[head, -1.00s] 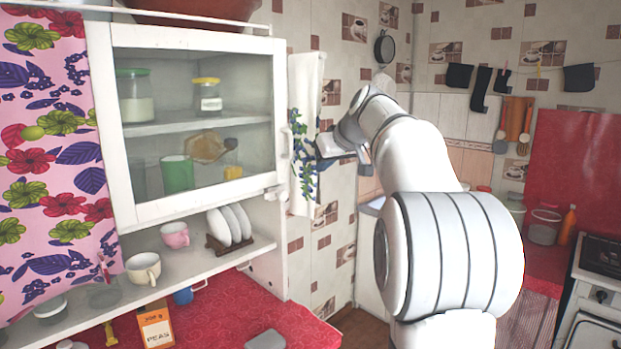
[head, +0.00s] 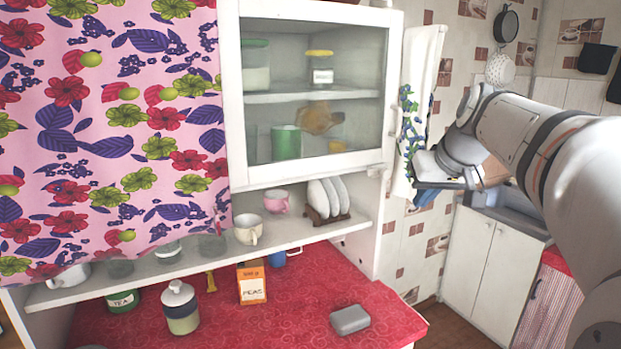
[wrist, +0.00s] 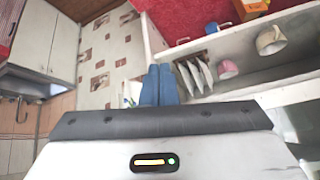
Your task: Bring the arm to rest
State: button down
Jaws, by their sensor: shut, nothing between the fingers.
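My gripper (head: 424,196) hangs at the end of my arm on the right side of the head view, in front of the patterned wall and beside the hanging towel (head: 419,100). In the wrist view its blue fingers (wrist: 158,86) are together with nothing between them. The gripper is right of the white cupboard (head: 391,85) and apart from the shelf. Whether it touches the towel I cannot tell.
The open shelf holds a plate rack (head: 328,199), a pink cup (head: 277,201) and a cream cup (head: 248,230). A floral curtain (head: 110,130) hangs at left.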

jog(key=s+a+f+g, duration=0.1)
jog(key=s+a+f, duration=0.2)
jog(key=s+f, duration=0.7)
jog(key=s+a+f+m+g+h, duration=0.1)
jog(key=s+a+f+g, duration=0.1)
jog(key=s+f, duration=0.9)
jog(key=shift+s+a+f+h, duration=0.25)
jog(key=shift+s+a+h, duration=0.05)
jog(key=shift+s+a, duration=0.55)
